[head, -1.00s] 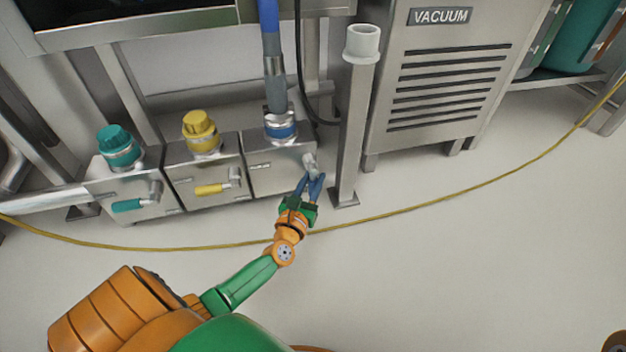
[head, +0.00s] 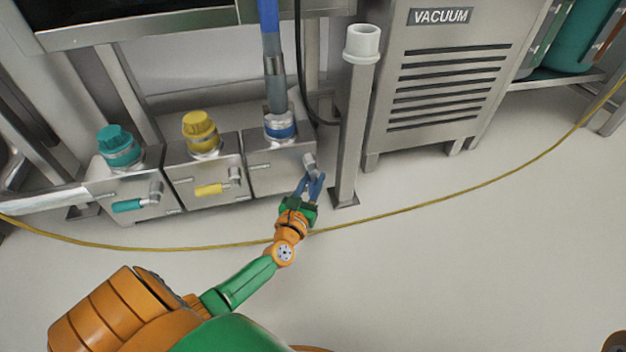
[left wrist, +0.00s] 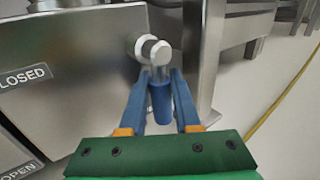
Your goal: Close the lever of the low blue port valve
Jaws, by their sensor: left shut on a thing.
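The blue port valve is the right one of the row of steel boxes, with a blue-ringed port (head: 281,128) and a grey and blue hose going up from it. Its pivot (head: 310,161) sits at the box's right edge. In the left wrist view its blue lever (left wrist: 161,103) hangs from a metal pivot (left wrist: 156,52) and lies between my fingers. My left gripper (head: 315,181) is shut on that lever; it also shows in the left wrist view (left wrist: 160,80). In the head view the fingers hide most of the lever. My right gripper is out of view.
Boxes with a yellow lever (head: 209,190) and a teal lever (head: 127,206) stand to the left. A steel post (head: 353,130) with a white cap stands just right of the gripper. A yellow cable (head: 430,203) crosses the floor. CLOSED (left wrist: 25,76) and OPEN labels mark the box.

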